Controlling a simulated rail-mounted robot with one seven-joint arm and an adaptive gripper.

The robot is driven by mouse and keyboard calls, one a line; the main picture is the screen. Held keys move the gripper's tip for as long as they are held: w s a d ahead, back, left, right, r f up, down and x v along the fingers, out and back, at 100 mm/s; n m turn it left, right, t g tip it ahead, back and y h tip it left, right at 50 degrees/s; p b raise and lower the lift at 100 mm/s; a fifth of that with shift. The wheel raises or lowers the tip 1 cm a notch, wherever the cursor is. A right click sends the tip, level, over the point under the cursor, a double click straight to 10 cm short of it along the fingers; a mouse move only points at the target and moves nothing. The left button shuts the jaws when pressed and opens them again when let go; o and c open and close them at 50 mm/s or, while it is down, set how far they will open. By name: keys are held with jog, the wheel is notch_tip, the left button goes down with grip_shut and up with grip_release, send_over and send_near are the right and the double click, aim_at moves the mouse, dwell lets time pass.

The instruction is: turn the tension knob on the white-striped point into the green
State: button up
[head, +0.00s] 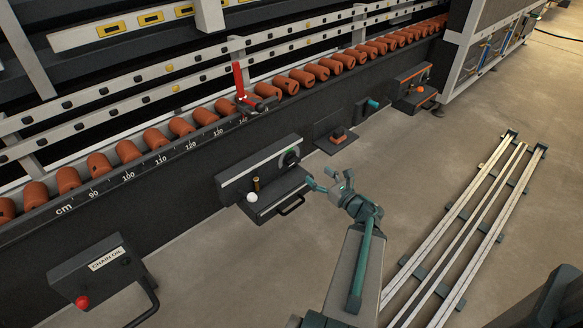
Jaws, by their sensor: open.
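A dark station box (240,187) with a pale stripe along its front is mounted on the machine's base. At its right end is a small dark round knob or dial (290,158) with a hint of green; its pointer and markings are too small to read. My gripper (328,182) is open and empty, just right of and below this knob, apart from it in the picture. Its fingers point towards the box. Another station further right has a teal knob (373,104); I see no clear white stripe there.
The box's shelf carries a white ball (252,197), a brass post (256,184) and a handle (291,206). The chain oil box (104,272) is at left. Rails (470,230) lie on the right floor.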

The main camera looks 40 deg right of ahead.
aim_at(291, 158)
jog(key=w+n, duration=0.1)
jog(key=w, duration=0.2)
jog(key=w+a+y+b, duration=0.1)
jog(key=w, duration=0.3)
jog(key=w+a+n+b, duration=0.1)
jog(key=w, duration=0.3)
jog(key=shift+r+n, duration=0.25)
jog(key=shift+n, duration=0.05)
jog(key=shift+s, duration=0.1)
jog(key=c, duration=1.2)
